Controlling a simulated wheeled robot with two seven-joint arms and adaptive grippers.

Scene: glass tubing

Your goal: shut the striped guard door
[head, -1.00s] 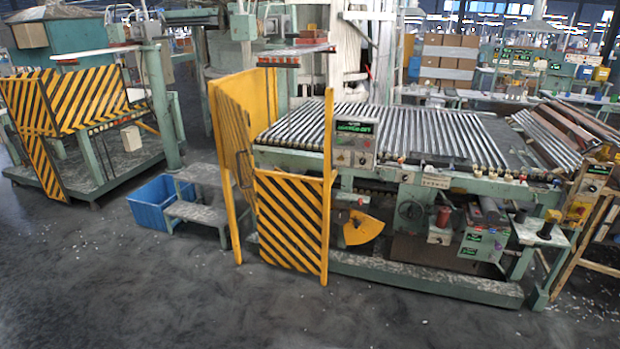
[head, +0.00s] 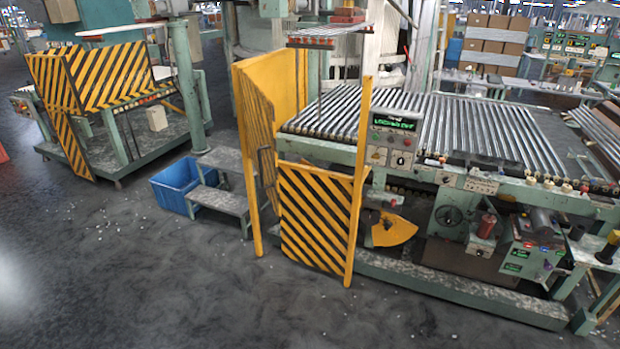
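In the head view a yellow guard stands at the left end of the roller machine. A fixed striped panel (head: 315,215) with black and yellow bands faces me between yellow posts (head: 356,185). The door's outer edge post (head: 246,165) reaches near the floor. Whether the door is latched anywhere cannot be told. Neither of my grippers is in view.
Grey steps (head: 222,190) and a blue bin (head: 182,185) stand left of the door. The roller machine (head: 450,130) fills the right. Another striped guard (head: 110,75) is at the far left. The dark floor (head: 170,290) in front is open, with small white scraps.

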